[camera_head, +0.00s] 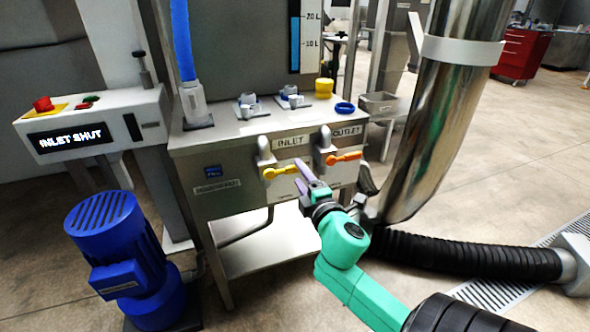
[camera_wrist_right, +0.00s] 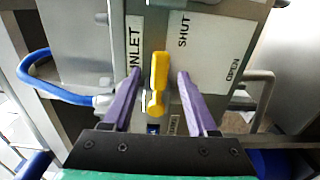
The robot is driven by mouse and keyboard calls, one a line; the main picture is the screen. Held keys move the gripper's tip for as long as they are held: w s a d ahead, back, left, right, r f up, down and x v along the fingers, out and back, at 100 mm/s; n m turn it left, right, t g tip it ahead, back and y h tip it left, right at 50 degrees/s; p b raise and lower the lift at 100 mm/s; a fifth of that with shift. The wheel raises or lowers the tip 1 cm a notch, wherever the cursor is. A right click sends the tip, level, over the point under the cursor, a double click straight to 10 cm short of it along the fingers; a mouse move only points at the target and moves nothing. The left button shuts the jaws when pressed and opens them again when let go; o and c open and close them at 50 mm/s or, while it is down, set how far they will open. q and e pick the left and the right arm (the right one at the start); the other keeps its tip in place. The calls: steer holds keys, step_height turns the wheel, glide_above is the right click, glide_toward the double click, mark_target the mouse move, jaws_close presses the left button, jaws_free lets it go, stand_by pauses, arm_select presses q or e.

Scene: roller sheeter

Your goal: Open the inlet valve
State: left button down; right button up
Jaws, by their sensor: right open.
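The yellow inlet valve handle (camera_head: 281,172) lies roughly level on the front of the steel cabinet, under the INLET label (camera_head: 290,142). The panel display (camera_head: 70,139) reads INLET SHUT. My right gripper (camera_head: 302,173) is just right of the yellow handle, its purple fingers open. In the right wrist view, the yellow handle (camera_wrist_right: 158,84) shows between the two spread fingers (camera_wrist_right: 158,76), with a gap on each side. A plate (camera_wrist_right: 208,50) marked SHUT and OPEN is beside it. I cannot tell how deep the handle sits between the fingers. My left gripper is not in view.
The orange outlet handle (camera_head: 343,158) is close by on the right, under the OUTLET label (camera_head: 347,131). A steel column (camera_head: 430,110) and a black hose (camera_head: 460,252) stand to the right. A blue motor (camera_head: 118,250) is at lower left.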

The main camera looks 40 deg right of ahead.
mark_target(297, 171)
steer(key=x, duration=0.4)
steer(key=shift+s, duration=0.1)
jaws_close()
steer(key=shift+f, duration=0.1)
stand_by(1.2)
